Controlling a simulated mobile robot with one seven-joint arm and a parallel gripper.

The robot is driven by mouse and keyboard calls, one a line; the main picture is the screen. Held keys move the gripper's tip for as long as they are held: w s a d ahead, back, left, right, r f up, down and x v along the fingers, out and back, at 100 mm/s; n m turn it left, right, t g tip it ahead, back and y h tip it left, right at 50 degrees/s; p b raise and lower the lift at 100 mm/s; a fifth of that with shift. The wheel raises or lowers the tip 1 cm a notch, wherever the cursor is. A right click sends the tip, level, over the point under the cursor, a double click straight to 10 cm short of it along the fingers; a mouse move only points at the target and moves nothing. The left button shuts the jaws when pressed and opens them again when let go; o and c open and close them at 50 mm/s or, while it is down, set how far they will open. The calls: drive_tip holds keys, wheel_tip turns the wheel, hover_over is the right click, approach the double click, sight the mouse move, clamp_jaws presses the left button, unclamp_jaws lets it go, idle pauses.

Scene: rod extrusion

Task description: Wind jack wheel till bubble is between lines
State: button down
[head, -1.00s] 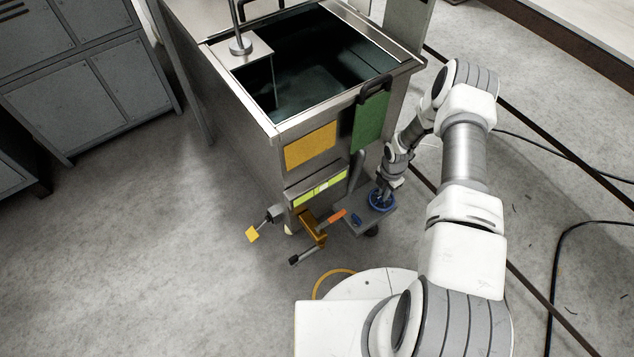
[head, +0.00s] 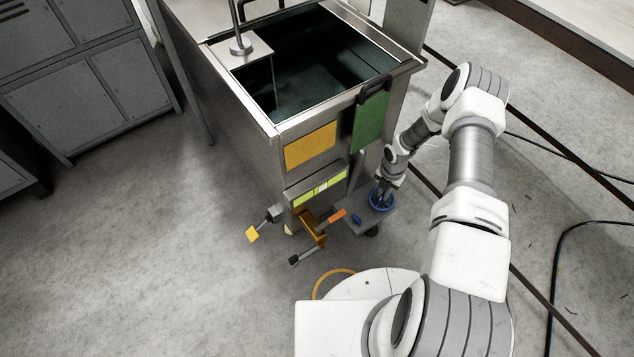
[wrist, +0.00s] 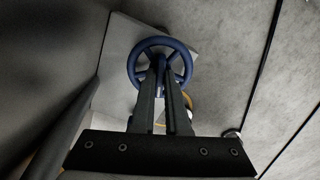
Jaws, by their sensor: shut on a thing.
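The jack wheel is a blue spoked handwheel (head: 381,201) on a grey plate at the lower right corner of the steel tank. It also shows in the wrist view (wrist: 187,62). My gripper (wrist: 162,68) reaches down to it, its two dark fingers close together at the wheel's hub and spokes and shut on it. The level vial (head: 320,187) is a yellow-green strip on the tank's front below an orange-yellow panel. A paler patch shows near its middle. The bubble and the lines are too small to tell apart.
The steel tank (head: 245,140) holds dark liquid, and a green cloth (head: 370,120) hangs on its right side. Black cables lie on the floor at right.

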drive_tip(key=shift+n, duration=1)
drive_tip(key=shift+n, duration=1)
drive_tip(key=shift+n, duration=0.5)
drive_tip(key=c, duration=0.8)
unclamp_jaws()
drive_tip(key=shift+c, duration=0.2)
drive_tip(key=shift+r, duration=0.1)
